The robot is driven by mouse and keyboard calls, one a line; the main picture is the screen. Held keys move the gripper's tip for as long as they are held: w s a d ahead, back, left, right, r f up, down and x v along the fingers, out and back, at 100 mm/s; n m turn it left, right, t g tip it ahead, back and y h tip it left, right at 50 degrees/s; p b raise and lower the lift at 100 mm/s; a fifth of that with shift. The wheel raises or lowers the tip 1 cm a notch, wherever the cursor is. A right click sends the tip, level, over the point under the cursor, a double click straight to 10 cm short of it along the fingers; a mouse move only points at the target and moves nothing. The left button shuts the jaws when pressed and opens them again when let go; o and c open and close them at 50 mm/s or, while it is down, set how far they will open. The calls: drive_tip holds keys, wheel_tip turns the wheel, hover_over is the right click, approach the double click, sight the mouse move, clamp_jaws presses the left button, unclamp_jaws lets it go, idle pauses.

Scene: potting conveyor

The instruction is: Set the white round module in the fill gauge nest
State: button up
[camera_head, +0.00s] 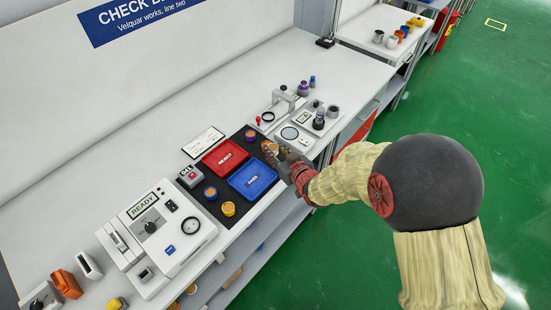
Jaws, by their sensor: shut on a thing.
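My gripper (275,152) is at the right edge of the dark mat, just right of the red tray and above the blue tray. It is shut on a small round module (268,146) with a pale rim and an orange middle. This looks like the white round module, but the jaws partly hide it. Another dark ring (268,116) lies farther back, by an upright grey stand (284,95). I cannot tell which of these is the fill gauge nest.
A READY console (157,229) stands at left.

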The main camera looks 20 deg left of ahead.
drive_tip(key=shift+w+a+f, duration=0.15)
drive_tip(key=shift+w+f, duration=0.4)
drive_tip(key=shift+f, duration=0.15)
drive_tip(key=shift+f+b, duration=0.75)
drive_tip(key=shift+f, duration=0.65)
drive_tip(key=shift+f, duration=0.2)
drive_tip(key=o, duration=0.9)
drive_tip(key=shift+r, duration=0.1)
drive_tip(key=shift+r, duration=0.2)
drive_tip(key=p+v, duration=0.2)
drive_tip(key=v, duration=1)
drive_tip(key=shift+f+p, duration=0.2)
drive_tip(key=shift+p, duration=0.15)
